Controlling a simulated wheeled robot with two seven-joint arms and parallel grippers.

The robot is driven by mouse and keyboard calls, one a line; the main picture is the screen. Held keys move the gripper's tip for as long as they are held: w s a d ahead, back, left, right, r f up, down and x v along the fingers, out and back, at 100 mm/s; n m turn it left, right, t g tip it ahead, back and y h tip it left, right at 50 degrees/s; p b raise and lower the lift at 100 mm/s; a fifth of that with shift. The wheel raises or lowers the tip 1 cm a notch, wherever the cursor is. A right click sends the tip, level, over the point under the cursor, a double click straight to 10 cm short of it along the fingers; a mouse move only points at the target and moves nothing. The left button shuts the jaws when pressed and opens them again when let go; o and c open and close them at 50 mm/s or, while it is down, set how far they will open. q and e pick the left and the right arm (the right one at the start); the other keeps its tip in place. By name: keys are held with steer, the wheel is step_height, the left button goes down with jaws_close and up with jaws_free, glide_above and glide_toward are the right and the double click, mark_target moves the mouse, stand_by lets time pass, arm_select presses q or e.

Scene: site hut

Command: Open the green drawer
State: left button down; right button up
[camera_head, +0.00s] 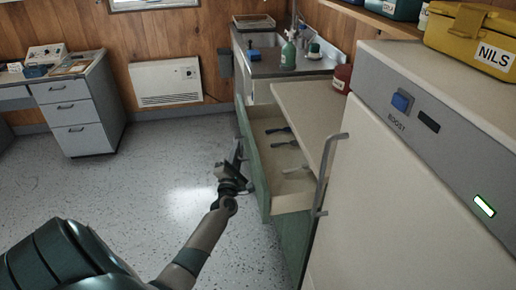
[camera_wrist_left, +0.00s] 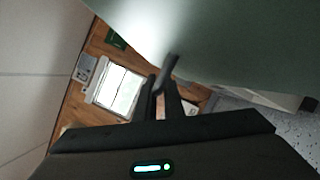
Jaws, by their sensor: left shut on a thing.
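The green drawer (camera_head: 252,160) stands pulled out from under the worktop in the head view. Its pale inside shows, with several dark-handled utensils (camera_head: 280,130) lying in it. My left gripper (camera_head: 238,152) is at the outer face of the green front and is shut on the drawer's handle, which the gripper largely hides. In the left wrist view the gripper's fingers (camera_wrist_left: 163,88) are closed together against the green front (camera_wrist_left: 220,40). My right gripper is not in view.
A cream appliance (camera_head: 390,190) with a bar handle (camera_head: 325,170) stands close on the right. A grey drawer cabinet (camera_head: 82,110) is at the far left. A white heater (camera_head: 165,82) is on the back wall. The speckled floor left of the drawer is clear.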

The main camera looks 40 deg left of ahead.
arm_select(q)
steer(key=s+a+b, duration=0.2)
steer(key=s+a, duration=0.7)
steer(key=s, duration=0.2)
steer(key=shift+s+a+f, duration=0.15)
steer(key=shift+a, duration=0.1)
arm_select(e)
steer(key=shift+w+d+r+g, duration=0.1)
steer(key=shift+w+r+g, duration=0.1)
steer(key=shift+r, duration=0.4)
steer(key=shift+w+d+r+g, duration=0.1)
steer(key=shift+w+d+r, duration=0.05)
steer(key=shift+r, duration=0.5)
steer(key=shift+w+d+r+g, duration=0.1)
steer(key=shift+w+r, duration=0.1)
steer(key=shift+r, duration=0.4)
arm_select(q)
steer(key=c, duration=1.9)
jaws_free()
steer(key=shift+o, duration=0.2)
